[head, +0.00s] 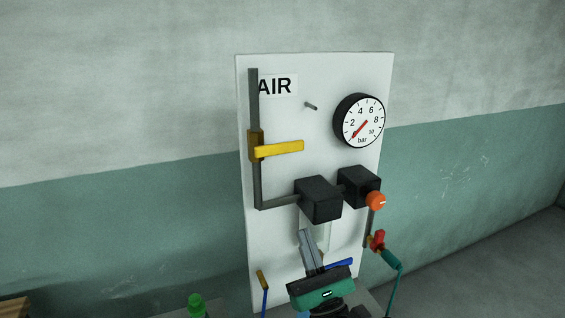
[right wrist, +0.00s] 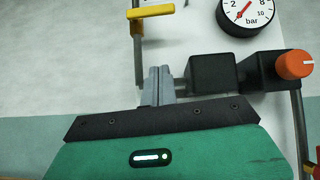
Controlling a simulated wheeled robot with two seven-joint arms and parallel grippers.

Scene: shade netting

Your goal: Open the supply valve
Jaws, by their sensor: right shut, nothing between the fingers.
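The supply valve (head: 256,146) is a brass body on a vertical grey pipe, on a white board under the AIR label. Its yellow lever (head: 279,149) points right, crosswise to the pipe; it also shows in the right wrist view (right wrist: 152,12). The round gauge (head: 359,121) has its red needle at the low end of the scale; it is partly cut off in the right wrist view (right wrist: 246,14). My right gripper (head: 305,233) is shut and empty, below the lever and in front of the board's lower part. It also shows in the right wrist view (right wrist: 160,72). My left gripper is not in view.
Two black blocks (head: 319,199) (head: 359,186) sit on the line, with an orange knob (head: 376,201). A grey peg (head: 311,106) sticks out of the board. Below are a red fitting (head: 378,240) with a teal hose, a blue lever (head: 340,263) and a green-topped object (head: 196,304).

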